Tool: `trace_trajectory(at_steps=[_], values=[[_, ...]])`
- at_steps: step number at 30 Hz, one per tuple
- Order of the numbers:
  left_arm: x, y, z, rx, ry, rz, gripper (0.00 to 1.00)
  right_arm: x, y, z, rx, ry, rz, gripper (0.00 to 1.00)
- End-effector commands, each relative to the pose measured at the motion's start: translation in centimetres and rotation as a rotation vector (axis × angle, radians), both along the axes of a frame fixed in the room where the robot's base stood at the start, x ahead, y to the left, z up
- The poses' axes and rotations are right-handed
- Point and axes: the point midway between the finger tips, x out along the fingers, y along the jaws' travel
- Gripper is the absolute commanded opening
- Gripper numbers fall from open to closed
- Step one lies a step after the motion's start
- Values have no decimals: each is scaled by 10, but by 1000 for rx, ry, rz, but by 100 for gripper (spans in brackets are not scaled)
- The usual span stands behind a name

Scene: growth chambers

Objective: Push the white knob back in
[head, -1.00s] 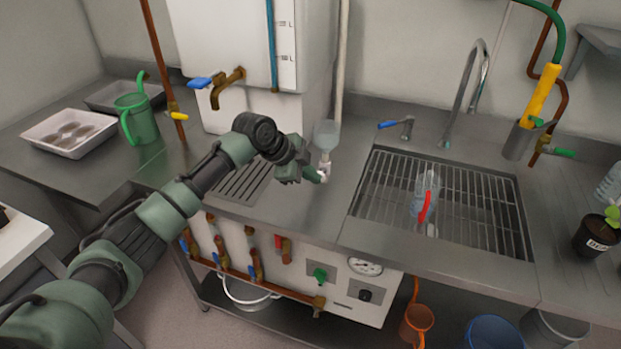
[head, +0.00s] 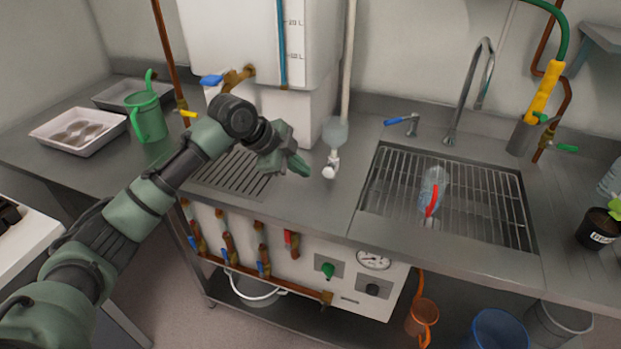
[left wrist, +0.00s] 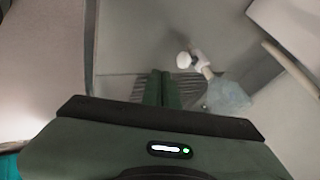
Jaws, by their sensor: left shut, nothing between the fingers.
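The white knob (head: 329,172) is on a small white valve below a translucent bulb (head: 335,133) at the foot of a pale vertical pipe. It shows also in the left wrist view (left wrist: 183,60), just beyond and to the right of the fingertips. My left gripper (head: 304,170) is shut and empty, to the left of the knob with a small gap between them. Its closed fingers show in the left wrist view (left wrist: 162,78). My right gripper is not in view.
A white tank (head: 250,40) with a brass tap stands behind my left arm. A sink with a wire rack (head: 480,205) holding a bottle (head: 432,190) lies to the right. A green watering can (head: 147,118) and a white tray (head: 78,133) stand at left.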

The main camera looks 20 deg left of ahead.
Motion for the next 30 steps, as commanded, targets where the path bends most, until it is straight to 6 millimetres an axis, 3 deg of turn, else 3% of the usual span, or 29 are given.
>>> trace_trajectory(at_steps=[4, 13, 22, 26, 30], values=[[-7, 6, 12, 0, 1, 1, 0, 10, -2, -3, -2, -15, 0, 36], [-9, 8, 16, 0, 1, 0, 0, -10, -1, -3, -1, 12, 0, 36], [-10, 7, 14, 0, 5, 1, 0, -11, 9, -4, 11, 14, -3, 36], [-25, -9, -14, -5, 41, 15, 0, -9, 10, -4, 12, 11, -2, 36], [-69, -41, -74, -26, 122, 82, 0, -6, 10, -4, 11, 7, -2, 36]])
